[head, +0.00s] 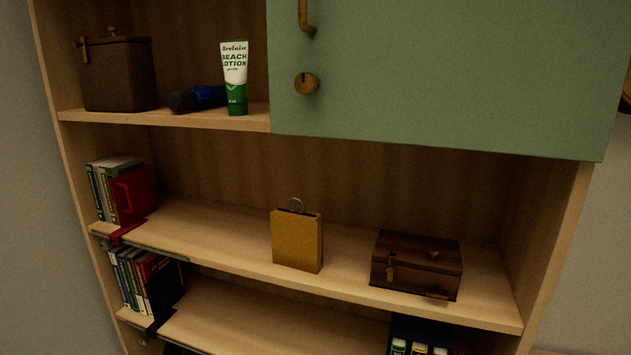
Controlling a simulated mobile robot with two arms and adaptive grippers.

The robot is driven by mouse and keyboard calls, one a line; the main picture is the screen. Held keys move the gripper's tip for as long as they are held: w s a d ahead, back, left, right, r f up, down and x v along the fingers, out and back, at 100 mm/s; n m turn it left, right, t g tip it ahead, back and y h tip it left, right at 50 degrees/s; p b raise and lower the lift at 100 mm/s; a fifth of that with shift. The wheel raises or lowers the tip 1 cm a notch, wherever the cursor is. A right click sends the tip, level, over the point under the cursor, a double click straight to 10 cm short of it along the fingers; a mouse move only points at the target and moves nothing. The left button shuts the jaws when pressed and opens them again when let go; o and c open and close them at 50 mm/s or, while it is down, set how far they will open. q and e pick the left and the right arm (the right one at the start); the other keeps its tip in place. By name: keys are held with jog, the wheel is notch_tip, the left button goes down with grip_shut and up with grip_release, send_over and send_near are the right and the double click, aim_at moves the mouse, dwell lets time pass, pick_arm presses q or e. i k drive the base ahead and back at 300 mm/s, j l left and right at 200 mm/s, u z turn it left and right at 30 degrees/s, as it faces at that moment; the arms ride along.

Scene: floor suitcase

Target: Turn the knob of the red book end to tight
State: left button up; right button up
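The red book end (136,194) stands on the middle shelf at the left, upright against the right side of a row of books (108,186). Its red foot (126,230) reaches to the shelf's front edge, over a grey rail (150,249). A small greyish part shows under the shelf edge below the foot; I cannot tell whether it is the knob or how it is turned. Neither of my grippers is in view.
A black book end (164,287) holds books on the shelf below. A green door (440,70) covers the upper right. A lotion tube (235,78) stands above.

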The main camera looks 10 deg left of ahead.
aim_at(106, 245)
jog(key=u, duration=1.4)
jog(key=i+j, duration=0.1)
jog(key=j+z, duration=0.1)
jog(key=j, duration=0.25)
jog(key=i, duration=0.05)
